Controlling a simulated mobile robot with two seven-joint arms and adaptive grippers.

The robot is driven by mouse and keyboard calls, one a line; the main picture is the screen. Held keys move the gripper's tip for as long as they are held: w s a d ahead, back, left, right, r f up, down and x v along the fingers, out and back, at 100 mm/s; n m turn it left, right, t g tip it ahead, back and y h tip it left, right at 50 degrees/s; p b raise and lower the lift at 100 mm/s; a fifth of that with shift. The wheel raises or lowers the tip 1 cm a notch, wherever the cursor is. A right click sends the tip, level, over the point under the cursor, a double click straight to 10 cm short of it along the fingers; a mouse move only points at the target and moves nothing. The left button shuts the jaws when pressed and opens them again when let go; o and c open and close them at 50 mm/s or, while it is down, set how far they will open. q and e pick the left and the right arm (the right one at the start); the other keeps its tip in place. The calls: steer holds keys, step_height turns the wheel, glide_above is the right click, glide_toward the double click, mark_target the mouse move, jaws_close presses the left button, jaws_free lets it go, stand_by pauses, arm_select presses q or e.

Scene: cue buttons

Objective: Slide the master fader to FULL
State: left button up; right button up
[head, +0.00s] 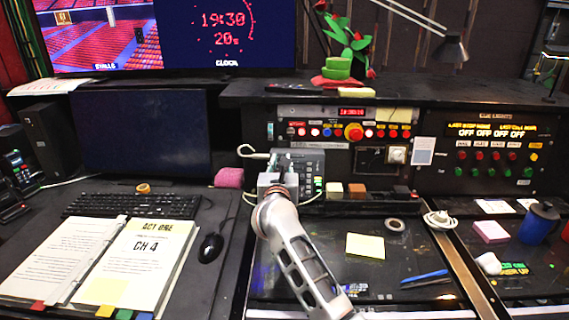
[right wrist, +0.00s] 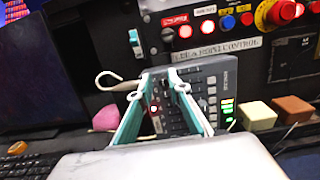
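A grey control desk (head: 312,160) with rows of small keys stands at the back of the worktop; it also shows in the right wrist view (right wrist: 222,76). I cannot clearly make out the master fader or its setting; part of the desk is behind my fingers. My right gripper (head: 278,180) is in front of the desk's left part, its tips hidden in the head view. In the right wrist view its two pale teal fingers (right wrist: 169,86) stand apart over the desk's face, with a narrow gap and nothing clearly held. Contact cannot be told. My left gripper is out of view.
A red and blue button panel (head: 350,130) rises behind the desk. Cream and brown blocks (head: 357,191) sit right of it, a pink roll (head: 229,178) left. A hooked pale cable (right wrist: 118,80) is close by. A yellow note (head: 366,246) lies on the worktop.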

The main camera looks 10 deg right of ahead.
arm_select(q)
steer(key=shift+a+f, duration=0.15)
arm_select(e)
steer(key=shift+a, duration=0.1)
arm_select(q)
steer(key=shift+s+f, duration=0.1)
arm_select(e)
step_height(320, 180, up, 10)
stand_by(0.4)
